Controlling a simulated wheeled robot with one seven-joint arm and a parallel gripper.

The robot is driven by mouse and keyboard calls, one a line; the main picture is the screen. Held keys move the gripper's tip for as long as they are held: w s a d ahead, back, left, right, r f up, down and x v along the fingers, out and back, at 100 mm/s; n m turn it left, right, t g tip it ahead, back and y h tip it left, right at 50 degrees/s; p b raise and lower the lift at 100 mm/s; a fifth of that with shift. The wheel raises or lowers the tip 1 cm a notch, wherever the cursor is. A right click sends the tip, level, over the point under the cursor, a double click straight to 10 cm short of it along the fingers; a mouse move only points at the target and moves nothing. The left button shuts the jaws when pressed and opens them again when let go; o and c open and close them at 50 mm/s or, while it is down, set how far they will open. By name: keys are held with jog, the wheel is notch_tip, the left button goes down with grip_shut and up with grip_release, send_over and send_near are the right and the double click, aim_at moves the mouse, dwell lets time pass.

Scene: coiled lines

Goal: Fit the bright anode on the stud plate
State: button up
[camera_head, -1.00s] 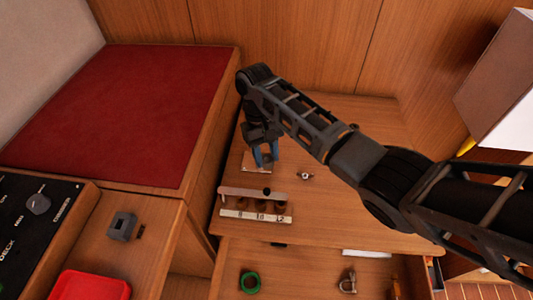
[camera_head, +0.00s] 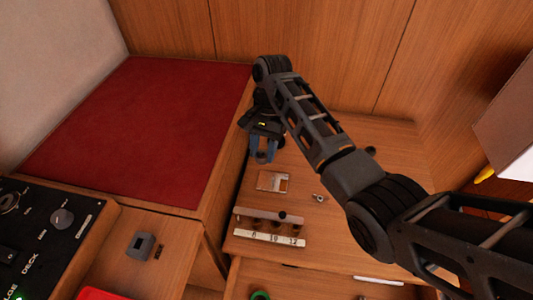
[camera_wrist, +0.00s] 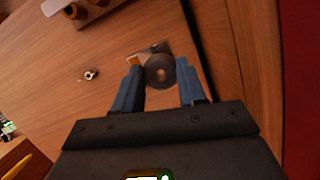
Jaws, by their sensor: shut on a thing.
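My gripper (camera_head: 263,157) is shut on a grey round disc with a centre hole, seemingly the anode (camera_wrist: 160,72), between its blue fingers. In the wrist view the disc looks dull grey, so its brightness is hard to judge. The stud plate (camera_head: 272,181) lies on the wooden top, just below my gripper in the head view. It is a small pale plate with a brownish part. In the wrist view the plate (camera_wrist: 148,50) is mostly hidden behind the disc, and no stud is clear. The disc appears held above the top, apart from the plate.
A small metal fitting, like a wing nut (camera_head: 318,198), lies right of the plate. A socket rack (camera_head: 268,238) marked 8, 10, 12 stands in front. An open drawer (camera_head: 330,285) is below it. A red-topped raised surface (camera_head: 140,130) borders the left.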

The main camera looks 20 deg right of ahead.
jog(key=shift+r+m, duration=0.65)
jog(key=shift+m, duration=0.45)
jog(key=m, duration=0.1)
jog(key=r+m+t+y+p, duration=0.1)
jog(key=m, duration=0.1)
jog(key=shift+d+r+m, duration=0.1)
jog(key=shift+d+m, duration=0.2)
jog(key=shift+d, duration=0.1)
jog(key=shift+s+d+r+m+t+p, duration=0.15)
jog(key=shift+d+r+m+t+p, duration=0.2)
jog(key=shift+m, duration=0.45)
jog(key=f+m, duration=0.1)
jog(key=f, duration=0.1)
jog(key=d+f+m, duration=0.1)
jog(key=f, duration=0.1)
jog(key=f+m+t, duration=0.1)
jog(key=f, duration=0.1)
jog(key=shift+s+d+f+p, duration=0.1)
jog(key=shift+s+d+p, duration=0.2)
jog(key=shift+d+p, duration=0.05)
jog(key=shift+f+b, duration=1.95)
jog(key=shift+f, duration=0.55)
jog(key=shift+f, duration=0.1)
jog(key=shift+p, duration=0.85)
